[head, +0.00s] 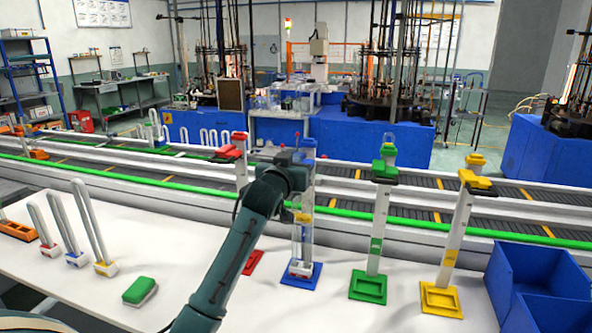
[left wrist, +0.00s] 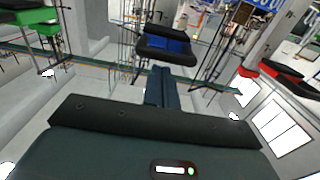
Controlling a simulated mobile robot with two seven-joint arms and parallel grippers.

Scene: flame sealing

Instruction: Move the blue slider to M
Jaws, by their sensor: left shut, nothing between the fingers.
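The blue slider (left wrist: 165,45), with a black part, shows ahead of my fingers in the left wrist view. In the head view it is mostly hidden behind my left gripper (head: 297,158), high on the upright with the blue base (head: 301,275). My left gripper is shut and empty, its closed fingers (left wrist: 158,88) pointing at the slider; I cannot tell whether they touch it. The level marks, including any M, are too small to read. My right gripper is in neither view.
The red slider (head: 232,147), green slider (head: 385,170) and yellow slider (head: 474,181) are on neighbouring uprights. Looped tubes (head: 88,225) and a green block (head: 139,291) are on the white table at left. Blue bins (head: 540,280) stand at right; conveyors run behind.

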